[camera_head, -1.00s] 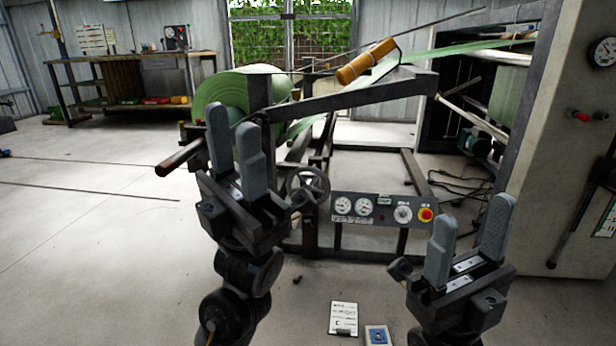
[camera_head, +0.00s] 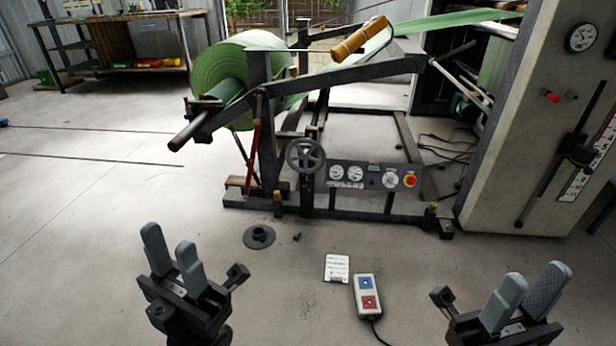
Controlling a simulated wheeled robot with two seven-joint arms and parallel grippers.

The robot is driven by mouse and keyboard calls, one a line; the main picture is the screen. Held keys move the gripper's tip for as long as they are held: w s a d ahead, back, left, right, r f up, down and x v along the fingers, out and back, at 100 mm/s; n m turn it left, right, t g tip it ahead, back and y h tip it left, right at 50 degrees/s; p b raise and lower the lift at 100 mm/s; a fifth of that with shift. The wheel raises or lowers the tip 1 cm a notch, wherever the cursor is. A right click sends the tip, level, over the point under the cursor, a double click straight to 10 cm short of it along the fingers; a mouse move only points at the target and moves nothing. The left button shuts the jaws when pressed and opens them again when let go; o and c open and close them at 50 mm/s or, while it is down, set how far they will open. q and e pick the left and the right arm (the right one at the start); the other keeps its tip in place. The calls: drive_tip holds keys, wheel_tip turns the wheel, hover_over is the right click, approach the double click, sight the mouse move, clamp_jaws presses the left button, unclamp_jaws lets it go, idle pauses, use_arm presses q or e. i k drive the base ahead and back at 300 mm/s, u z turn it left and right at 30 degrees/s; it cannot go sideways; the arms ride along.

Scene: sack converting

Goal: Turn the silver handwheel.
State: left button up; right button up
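The silver handwheel (camera_head: 305,155) is a grey spoked wheel on the front of the unwind frame, just left of a gauge panel (camera_head: 372,176). It is in full view, and nothing touches it. My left gripper (camera_head: 170,255) is low at the left, well below and left of the handwheel in the picture. Its two grey fingers stand apart with nothing between them. My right gripper (camera_head: 526,295) is low at the right, far from the handwheel. Its fingers are apart and empty.
A green roll (camera_head: 232,75) sits on the frame, with a dark bar end (camera_head: 190,132) jutting left. A round black piece (camera_head: 259,237), a paper sheet (camera_head: 337,268) and a button box (camera_head: 367,294) lie on the floor. A grey cabinet (camera_head: 530,150) stands right.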

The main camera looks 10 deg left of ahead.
sight(305, 153)
drive_tip(key=k, duration=0.25)
drive_tip(key=u, duration=1.25)
drive_tip(key=i, duration=0.8)
drive_tip(key=z, duration=1.25)
